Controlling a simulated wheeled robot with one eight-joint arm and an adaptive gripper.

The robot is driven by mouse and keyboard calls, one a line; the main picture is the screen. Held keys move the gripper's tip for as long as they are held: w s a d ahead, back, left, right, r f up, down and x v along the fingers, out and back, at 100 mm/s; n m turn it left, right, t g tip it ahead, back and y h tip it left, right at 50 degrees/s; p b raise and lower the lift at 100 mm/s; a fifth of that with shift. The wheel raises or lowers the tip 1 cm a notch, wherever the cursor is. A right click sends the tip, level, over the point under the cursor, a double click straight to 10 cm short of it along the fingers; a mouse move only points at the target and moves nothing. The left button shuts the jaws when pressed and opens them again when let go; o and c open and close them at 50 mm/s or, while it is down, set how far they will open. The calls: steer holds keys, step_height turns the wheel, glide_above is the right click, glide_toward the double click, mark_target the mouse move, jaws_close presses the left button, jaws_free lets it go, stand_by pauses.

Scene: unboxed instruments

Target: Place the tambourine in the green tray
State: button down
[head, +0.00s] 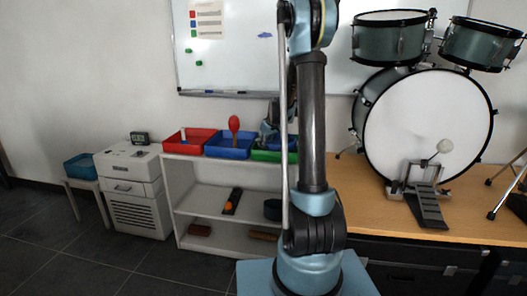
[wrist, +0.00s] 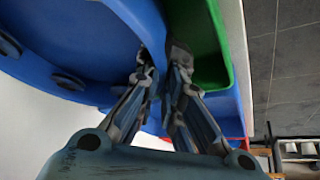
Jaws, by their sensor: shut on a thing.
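The blue tambourine (wrist: 70,45), with its round jingles along the side, fills the upper left of the wrist view. My gripper (wrist: 163,70) is shut on its rim, one finger on either side of the wall. The green tray (wrist: 208,45) is just right of the fingers in the wrist view. In the head view the green tray (head: 262,156) is on top of the white shelf, partly hidden by my arm. A bit of the tambourine (head: 292,144) shows there above the green tray. I cannot tell whether it touches the tray.
A blue tray (head: 230,150) with a red maraca (head: 234,125) stands left of the green tray, and a red tray (head: 187,146) is farther left. The white shelf (head: 188,222) holds several items below. A drum kit (head: 425,115) stands on the wooden surface at right.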

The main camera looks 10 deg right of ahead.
steer(key=shift+f, duration=1.4)
steer(key=c, duration=1.7)
jaws_free()
steer(key=v, duration=1.1)
steer(key=s+r+m, duration=0.1)
steer(key=s+r, duration=0.2)
steer(key=s, duration=1.1)
steer(key=s+f+m+g+h, duration=0.1)
steer(key=s+f, duration=0.2)
steer(key=s, duration=0.7)
steer(key=s+d+f+m+g, duration=0.1)
steer(key=s+f, duration=0.3)
steer(key=s, duration=0.7)
steer(key=s+f+m+g+h, duration=0.1)
steer(key=s+f, duration=0.3)
steer(key=s, duration=0.6)
steer(key=shift+s+d+m+h, duration=0.3)
steer(key=shift+s+d+m, duration=0.1)
steer(key=shift+m, duration=0.5)
